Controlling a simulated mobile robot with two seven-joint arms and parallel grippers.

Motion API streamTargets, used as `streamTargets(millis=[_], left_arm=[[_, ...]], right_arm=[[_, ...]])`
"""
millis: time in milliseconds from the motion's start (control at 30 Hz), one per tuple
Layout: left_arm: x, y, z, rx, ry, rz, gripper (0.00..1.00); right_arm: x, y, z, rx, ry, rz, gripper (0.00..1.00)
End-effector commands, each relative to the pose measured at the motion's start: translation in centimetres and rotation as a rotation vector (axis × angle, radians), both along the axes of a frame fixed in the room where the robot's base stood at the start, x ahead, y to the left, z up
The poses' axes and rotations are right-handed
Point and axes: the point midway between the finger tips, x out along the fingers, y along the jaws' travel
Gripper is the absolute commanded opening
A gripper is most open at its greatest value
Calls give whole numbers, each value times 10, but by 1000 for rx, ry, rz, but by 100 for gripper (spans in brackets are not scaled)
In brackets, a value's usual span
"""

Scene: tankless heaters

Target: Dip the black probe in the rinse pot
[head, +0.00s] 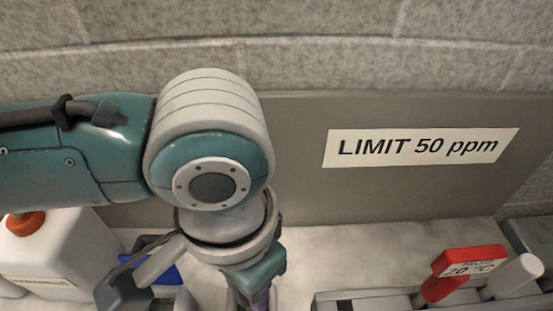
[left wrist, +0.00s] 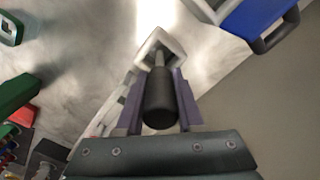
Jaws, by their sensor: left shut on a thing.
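In the left wrist view my left gripper (left wrist: 160,112) has purple fingers and is shut on the black probe (left wrist: 158,103), around its thick dark handle. The probe's thin shaft points away from the camera, over the opening of a white square pot (left wrist: 145,50), which looks like the rinse pot. I cannot tell how deep the tip is in it. In the head view my left arm hides the pot and the probe; only a bit of the gripper shows at the bottom edge. My right gripper is in neither view.
A white jug with an orange cap (head: 25,223) stands at the left. A blue thing (head: 150,270) is partly behind my arm. A grey rack (head: 370,300) with a red "20 °C" tag (head: 468,262) stands at the right. A back panel bears a "LIMIT 50 ppm" label (head: 418,147).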

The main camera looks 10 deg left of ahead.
Motion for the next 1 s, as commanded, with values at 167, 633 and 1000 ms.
streamTargets(millis=[167,633,1000], left_arm=[[0,0,-14,-1,-2,1,0],[0,0,-15,0,-1,0,0],[0,0,-21,-1,0,0,0]], right_arm=[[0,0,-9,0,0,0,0],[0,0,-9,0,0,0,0],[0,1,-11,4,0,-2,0]])
